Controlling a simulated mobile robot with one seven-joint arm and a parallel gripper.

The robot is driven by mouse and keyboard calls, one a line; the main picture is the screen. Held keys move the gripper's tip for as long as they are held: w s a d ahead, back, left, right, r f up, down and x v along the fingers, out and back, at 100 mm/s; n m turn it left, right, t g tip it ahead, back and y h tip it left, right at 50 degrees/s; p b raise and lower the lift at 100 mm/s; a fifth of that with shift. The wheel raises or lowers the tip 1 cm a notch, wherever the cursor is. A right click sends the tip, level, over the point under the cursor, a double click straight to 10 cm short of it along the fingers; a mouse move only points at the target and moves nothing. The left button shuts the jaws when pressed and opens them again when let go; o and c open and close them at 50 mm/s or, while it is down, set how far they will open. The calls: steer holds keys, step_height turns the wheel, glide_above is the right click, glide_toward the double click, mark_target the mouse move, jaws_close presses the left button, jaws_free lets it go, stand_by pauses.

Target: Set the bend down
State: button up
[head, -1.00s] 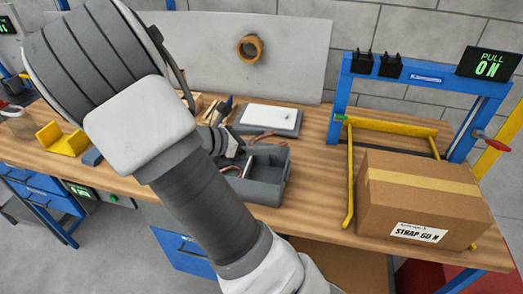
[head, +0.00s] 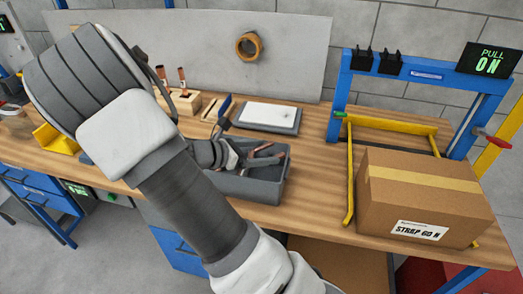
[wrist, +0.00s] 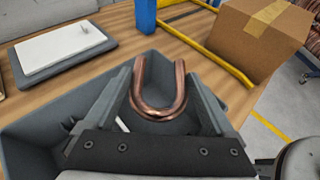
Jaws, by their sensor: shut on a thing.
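The bend, a copper U-shaped tube, shows in the wrist view (wrist: 154,112) between the fingers of my gripper (wrist: 161,92). Its two legs point away from my palm and its curve is nearer to it. My gripper is shut on it. In the head view my gripper (head: 262,158) is low over the grey bin (head: 250,190), and copper shows at its fingertips. The bin's walls surround the fingers in the wrist view. I cannot tell whether the bend touches the bin.
A grey device with a white top (head: 268,117) lies behind the bin. A cardboard box (head: 420,200) and a blue frame with yellow bars (head: 338,108) stand at the right. A wooden block with copper pieces (head: 183,102) is at the back left. Bare bench lies right of the bin.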

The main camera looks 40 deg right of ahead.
steer(key=o, duration=1.1)
steer(key=shift+r, duration=0.1)
steer(key=shift+r, duration=0.25)
steer(key=s+p+v, duration=0.1)
steer(key=v, duration=1.1)
steer(key=s+a+r+m+t+y, duration=0.3)
steer(key=s+r+m+y, duration=0.3)
steer(key=s+m, duration=0.2)
steer(key=s+a+r+m+t+y, duration=0.3)
steer(key=s+a+r+m+y, duration=0.2)
steer(key=s+m+y, duration=0.2)
steer(key=shift+s+a+r+m, duration=0.4)
steer(key=shift+s+m, duration=0.15)
steer(key=shift+m, duration=0.65)
